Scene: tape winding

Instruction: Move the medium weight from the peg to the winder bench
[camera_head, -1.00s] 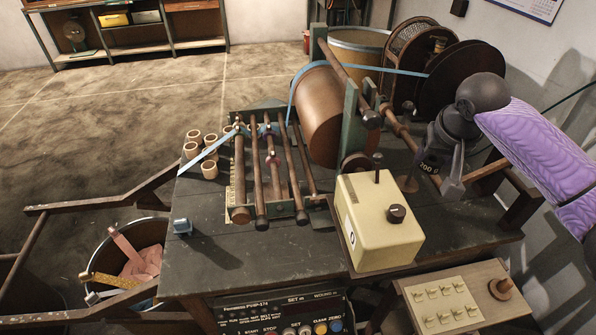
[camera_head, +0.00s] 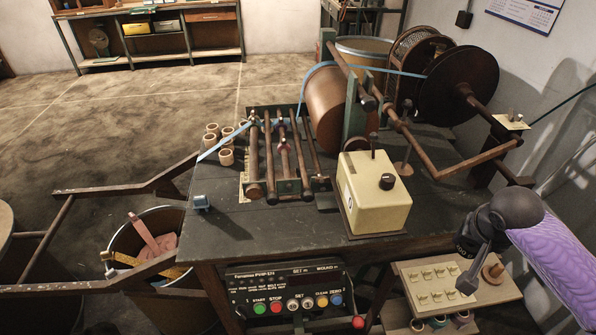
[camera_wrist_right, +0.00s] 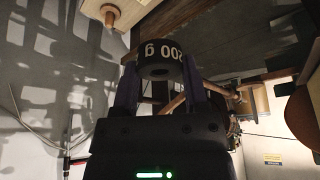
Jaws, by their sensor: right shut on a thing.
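An upright wooden peg (camera_head: 405,155) on a round foot stands bare on the bench's right side. My left gripper is out of view.
A cream box (camera_head: 375,205) with a black knob stands at the bench's front. A low side shelf (camera_head: 430,295) with several small fittings and a wooden peg (camera_head: 495,270) lies below the gripper. Rods, rollers and a copper drum (camera_head: 328,108) fill the back. The bench's front left is mostly clear.

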